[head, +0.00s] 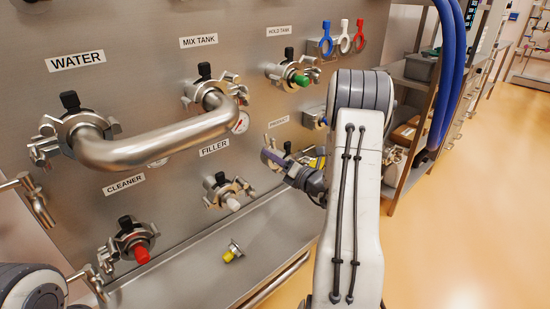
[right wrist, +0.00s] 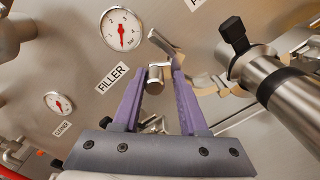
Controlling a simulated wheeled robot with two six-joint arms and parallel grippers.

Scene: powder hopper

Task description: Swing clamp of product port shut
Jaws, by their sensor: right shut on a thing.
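The product port (head: 318,160) is on the steel panel under the PRODUCT label, mostly hidden behind my right arm in the head view. In the right wrist view a steel pipe stub with a black knob (right wrist: 234,38) stands to the right of the fingers, with open-looking clamp parts (right wrist: 207,84) beside it. My right gripper (head: 274,155), with purple fingers, is shut on a metal part of the clamp (right wrist: 156,74); the fingers (right wrist: 157,90) sit on either side of it. How far the clamp stands open is hard to tell. My left gripper is out of view.
A bent steel pipe (head: 150,145) joins the WATER and MIX TANK ports and sticks out from the panel. The FILLER port (head: 228,192) is left of my right gripper. A loose yellow-capped fitting (head: 232,251) lies on the ledge below. Shelving (head: 410,100) stands at right.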

